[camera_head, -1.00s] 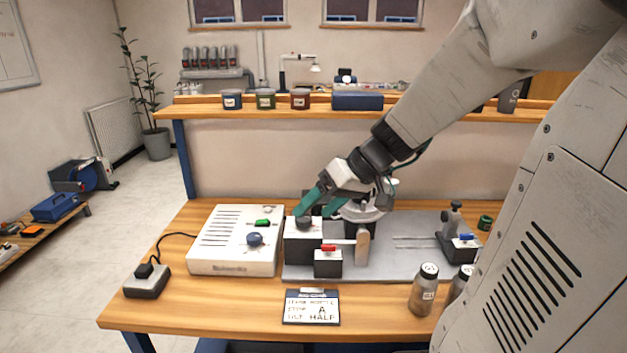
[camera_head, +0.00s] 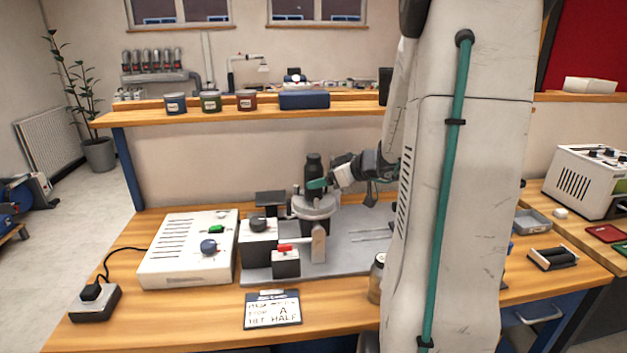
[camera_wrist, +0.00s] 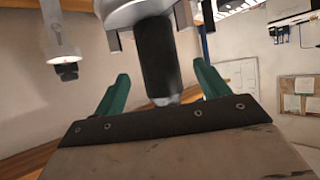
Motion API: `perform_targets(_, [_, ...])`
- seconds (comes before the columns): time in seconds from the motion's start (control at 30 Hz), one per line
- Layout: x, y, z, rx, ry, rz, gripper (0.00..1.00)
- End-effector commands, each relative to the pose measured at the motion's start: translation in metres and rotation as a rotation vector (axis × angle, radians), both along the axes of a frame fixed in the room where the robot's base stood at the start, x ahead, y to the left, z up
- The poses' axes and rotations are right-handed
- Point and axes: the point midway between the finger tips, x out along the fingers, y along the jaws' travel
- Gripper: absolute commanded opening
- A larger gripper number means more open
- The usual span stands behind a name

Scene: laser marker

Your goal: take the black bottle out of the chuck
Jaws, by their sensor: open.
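The black bottle (camera_head: 314,173) stands upright in the grey round chuck (camera_head: 314,207) on the metal plate. In the wrist view the bottle (camera_wrist: 157,58) hangs from the top of the picture, with the pale chuck (camera_wrist: 140,10) at its far end. My gripper (camera_head: 318,184) is beside the bottle at mid-height, reaching in from the right. Its green fingers (camera_wrist: 160,88) are apart, one on each side of the bottle, with a gap visible on both sides. The head view partly hides the far finger.
A black box with a knob (camera_head: 258,234) and a red-switched box (camera_head: 286,262) stand in front of the chuck. A white control box (camera_head: 190,250) is at the left. A raised shelf runs behind.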

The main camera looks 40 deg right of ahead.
Motion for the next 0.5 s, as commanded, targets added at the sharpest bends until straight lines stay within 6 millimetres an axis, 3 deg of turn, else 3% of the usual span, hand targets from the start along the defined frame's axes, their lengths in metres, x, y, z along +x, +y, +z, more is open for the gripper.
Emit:
perform_targets(0.3, [0.038,0.004,-0.023,0.002,0.001,0.001,0.74])
perform_targets(0.5, [0.044,0.005,-0.026,0.000,0.001,0.000,0.74])
